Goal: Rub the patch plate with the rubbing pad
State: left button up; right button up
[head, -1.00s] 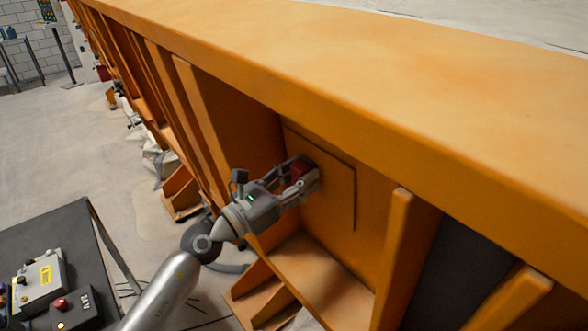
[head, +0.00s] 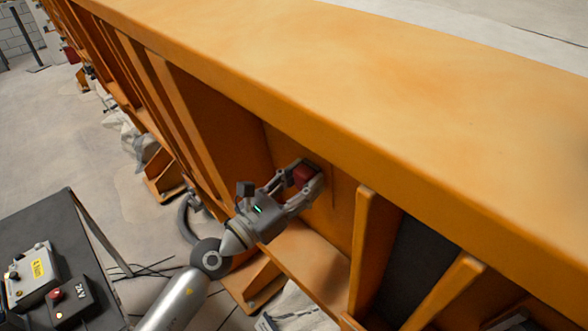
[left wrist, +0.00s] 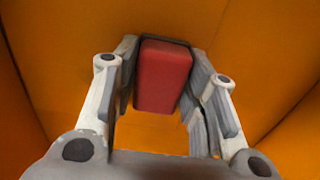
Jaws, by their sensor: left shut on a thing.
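The rubbing pad is a red block (head: 303,175), held between the fingers of my left gripper (head: 306,181). In the left wrist view the red block (left wrist: 163,76) sits between the two fingers, its far end towards the orange wall. The patch plate (head: 343,192) is a flat orange plate on the recessed side wall of the sandbed, partly hidden behind my gripper. The pad is at the left part of the plate; I cannot tell whether it touches. My right gripper is out of view.
The sandbed's thick orange top rim (head: 300,75) overhangs the plate. An upright orange rib (head: 362,245) stands to the right of the plate, and more ribs run to the left. A dark cart (head: 50,235) with control boxes stands at lower left.

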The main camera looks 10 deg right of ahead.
pick_arm(q)
jog(key=shift+s+d+r, duration=0.1)
jog(key=shift+r, duration=0.65)
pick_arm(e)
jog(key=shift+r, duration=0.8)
pick_arm(q)
jog(key=shift+b+v, duration=0.4)
jog(key=shift+v, duration=2)
jog(key=shift+s+a+f, duration=0.1)
jog(key=shift+s+a, duration=0.2)
jog(key=shift+a, duration=0.2)
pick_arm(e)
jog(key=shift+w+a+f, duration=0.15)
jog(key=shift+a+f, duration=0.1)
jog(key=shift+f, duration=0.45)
pick_arm(q)
jog(key=shift+a+f+b, duration=0.1)
jog(key=shift+f+b, duration=0.05)
jog(key=shift+b, duration=0.2)
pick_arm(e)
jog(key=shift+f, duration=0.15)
pick_arm(q)
jog(key=b+v, duration=0.1)
jog(key=v, duration=0.2)
jog(key=shift+f, duration=0.1)
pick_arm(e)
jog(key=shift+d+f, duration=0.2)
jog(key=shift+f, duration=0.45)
